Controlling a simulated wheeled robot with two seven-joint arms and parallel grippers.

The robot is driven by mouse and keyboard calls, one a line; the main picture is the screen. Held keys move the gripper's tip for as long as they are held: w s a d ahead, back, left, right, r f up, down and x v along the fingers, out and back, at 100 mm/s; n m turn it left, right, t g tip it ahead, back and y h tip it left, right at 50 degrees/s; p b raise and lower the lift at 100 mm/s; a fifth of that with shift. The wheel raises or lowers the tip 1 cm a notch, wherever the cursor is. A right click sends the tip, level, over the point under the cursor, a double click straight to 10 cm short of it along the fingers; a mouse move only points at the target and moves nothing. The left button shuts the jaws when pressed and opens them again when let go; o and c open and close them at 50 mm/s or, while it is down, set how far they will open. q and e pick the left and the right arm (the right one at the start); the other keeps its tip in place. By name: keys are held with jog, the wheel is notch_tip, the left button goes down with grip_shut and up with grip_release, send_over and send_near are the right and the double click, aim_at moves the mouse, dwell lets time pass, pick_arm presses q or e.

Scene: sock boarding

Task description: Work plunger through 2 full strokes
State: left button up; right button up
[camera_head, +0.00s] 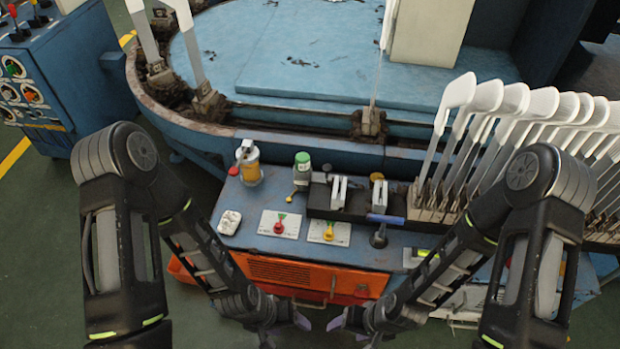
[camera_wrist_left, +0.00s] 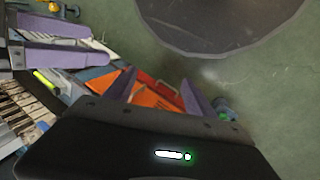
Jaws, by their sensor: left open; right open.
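A blue T-shaped handle on a dark post (camera_head: 380,236), which looks like the plunger, stands at the right of the blue console top in the head view. A green-capped cylinder (camera_head: 302,165) with a small yellow lever stands further left; I cannot tell for certain which is the plunger. My left gripper (camera_head: 302,321) is open and empty, low in front of the orange cabinet; its purple fingers show in the left wrist view (camera_wrist_left: 162,88). My right gripper (camera_head: 336,323) is open and empty, facing it a short gap away. Both are well below the handle.
The console top (camera_head: 315,255) carries a red knob (camera_head: 278,227), a yellow knob (camera_head: 328,231), an amber bottle (camera_head: 250,168) and a black block with pale plates (camera_head: 340,190). The orange cabinet (camera_head: 290,272) is below. White sock boards (camera_head: 455,95) stand in a rack at right.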

dwell(0.3)
pick_arm(q)
grip_shut()
dwell(0.6)
dwell(1.0)
